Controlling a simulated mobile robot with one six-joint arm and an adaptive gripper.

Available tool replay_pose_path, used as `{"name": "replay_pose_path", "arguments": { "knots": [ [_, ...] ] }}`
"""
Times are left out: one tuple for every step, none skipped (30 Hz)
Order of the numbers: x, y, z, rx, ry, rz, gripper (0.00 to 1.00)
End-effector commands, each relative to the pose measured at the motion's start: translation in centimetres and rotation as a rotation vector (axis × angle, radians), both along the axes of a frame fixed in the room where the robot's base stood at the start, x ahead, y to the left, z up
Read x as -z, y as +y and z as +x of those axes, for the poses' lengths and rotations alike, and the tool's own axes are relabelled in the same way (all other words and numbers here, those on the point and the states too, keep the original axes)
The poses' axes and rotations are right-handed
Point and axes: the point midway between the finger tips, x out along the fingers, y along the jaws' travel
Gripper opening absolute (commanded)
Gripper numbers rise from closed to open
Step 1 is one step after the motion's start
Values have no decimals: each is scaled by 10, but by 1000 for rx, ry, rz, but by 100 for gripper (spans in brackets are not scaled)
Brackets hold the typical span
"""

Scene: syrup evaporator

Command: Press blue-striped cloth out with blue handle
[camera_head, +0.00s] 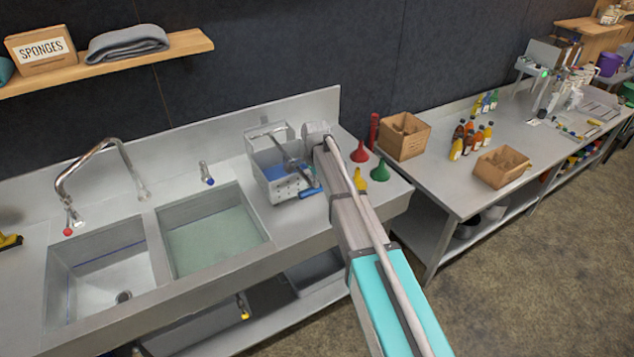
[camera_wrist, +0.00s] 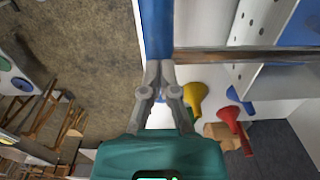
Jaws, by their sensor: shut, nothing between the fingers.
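A grey press box (camera_head: 281,186) with holes in its wall stands on the counter right of the basins. A metal lever bar (camera_head: 290,158) crosses it and leads to a blue handle (camera_head: 311,191) at its front right. In the wrist view, the blue handle (camera_wrist: 158,25) lies straight ahead of my gripper (camera_wrist: 160,66). My fingers are shut and empty, with their tips at the handle's near end; I cannot tell whether they touch. My arm hides the gripper in the head view. Blue shows inside the box; I cannot make out a striped cloth.
Two basins (camera_head: 210,236) lie left of the box. A red funnel (camera_head: 360,152), green funnel (camera_head: 380,172) and yellow funnel (camera_head: 360,181) stand close right of my arm. A cardboard box (camera_head: 403,136) and several bottles are further right.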

Motion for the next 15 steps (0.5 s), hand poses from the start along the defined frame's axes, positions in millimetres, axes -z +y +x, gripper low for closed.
{"name": "replay_pose_path", "arguments": {
  "knots": [
    [-4,1,0,-1,1,1,0],
    [-6,1,0,-1,1,1,0],
    [-9,0,0,0,1,1,0],
    [-12,1,0,0,1,1,0],
    [-15,0,0,0,1,1,0],
    [-18,0,0,0,0,1,0],
    [-21,0,0,0,0,1,0],
    [-24,0,0,0,0,1,0],
    [-27,0,0,0,0,1,0],
    [-30,0,0,0,-1,1,0],
    [-33,0,0,0,-1,1,0],
    [-36,0,0,0,-1,1,0],
    [-38,0,0,0,-1,1,0],
    [-41,0,0,0,-1,1,0],
    [-44,0,0,0,-1,1,0]
  ]
}}
